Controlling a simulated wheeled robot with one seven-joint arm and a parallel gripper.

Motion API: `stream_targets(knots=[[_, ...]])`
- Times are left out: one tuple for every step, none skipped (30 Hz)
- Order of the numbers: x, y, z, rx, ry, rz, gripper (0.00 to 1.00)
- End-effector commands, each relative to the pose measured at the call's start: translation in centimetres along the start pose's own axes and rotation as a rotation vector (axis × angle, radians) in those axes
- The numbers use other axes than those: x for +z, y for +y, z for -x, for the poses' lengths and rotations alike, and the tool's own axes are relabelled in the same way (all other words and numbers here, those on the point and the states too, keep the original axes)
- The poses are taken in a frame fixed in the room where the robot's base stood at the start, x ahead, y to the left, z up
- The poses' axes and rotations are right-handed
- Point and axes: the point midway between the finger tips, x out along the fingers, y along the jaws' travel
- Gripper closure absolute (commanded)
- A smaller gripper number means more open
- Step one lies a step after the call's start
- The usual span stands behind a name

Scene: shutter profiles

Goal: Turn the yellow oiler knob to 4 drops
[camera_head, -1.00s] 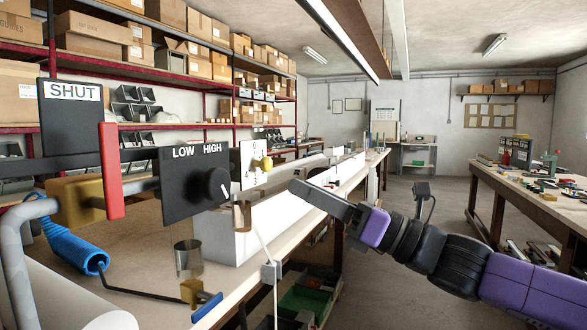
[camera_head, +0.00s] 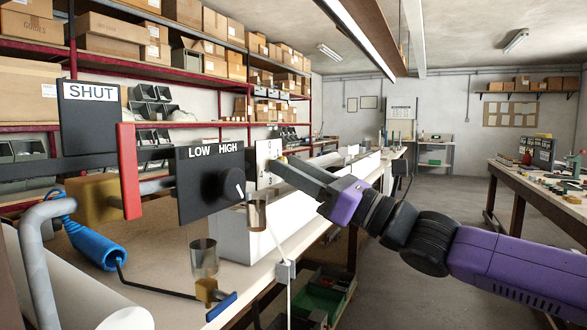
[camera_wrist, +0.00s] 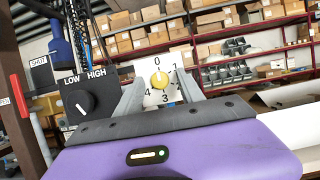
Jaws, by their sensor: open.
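The yellow oiler knob (camera_wrist: 160,80) sits in the middle of a white dial plate (camera_wrist: 155,95) marked 0 to 4. In the wrist view 0 is at the top, 3 at the bottom and 4 at the left; I cannot tell where the knob points. My gripper (camera_wrist: 160,84) is open, with one finger to each side of the knob; contact cannot be made out. In the head view my gripper (camera_head: 286,167) reaches the white plate (camera_head: 264,153) from the right and mostly hides the knob.
Left of the dial is a black LOW/HIGH panel (camera_head: 207,190) with a black knob (camera_head: 233,184). The aisle on the right is open.

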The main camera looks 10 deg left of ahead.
Motion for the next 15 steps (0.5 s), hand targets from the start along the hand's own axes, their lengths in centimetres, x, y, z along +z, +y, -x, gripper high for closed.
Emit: stream_targets(knots=[[-0.02,-0.02,-0.13,0.000,0.000,-0.001,0.55],[-0.02,-0.02,-0.17,-0.001,0.000,-0.001,0.55],[-0.02,-0.02,-0.19,-0.001,0.000,-0.001,0.55],[-0.02,-0.02,-0.19,-0.001,0.000,-0.001,0.55],[-0.02,-0.02,-0.18,-0.001,0.000,-0.001,0.55],[-0.02,-0.02,-0.18,-0.001,0.000,-0.001,0.55],[-0.02,-0.02,-0.18,-0.001,0.000,-0.001,0.55],[-0.02,-0.02,-0.18,-0.001,0.000,-0.001,0.55],[-0.02,-0.01,-0.17,-0.001,0.000,-0.001,0.61],[-0.02,-0.01,-0.17,-0.001,0.000,-0.001,0.67],[-0.02,-0.01,-0.17,-0.001,0.000,-0.001,0.72],[-0.02,-0.01,-0.17,-0.001,0.000,-0.001,0.80],[-0.02,-0.01,-0.17,0.000,0.000,-0.001,0.86],[-0.02,-0.01,-0.17,-0.001,0.000,-0.001,0.92],[-0.02,-0.01,-0.17,-0.001,0.000,-0.001,1.00]])
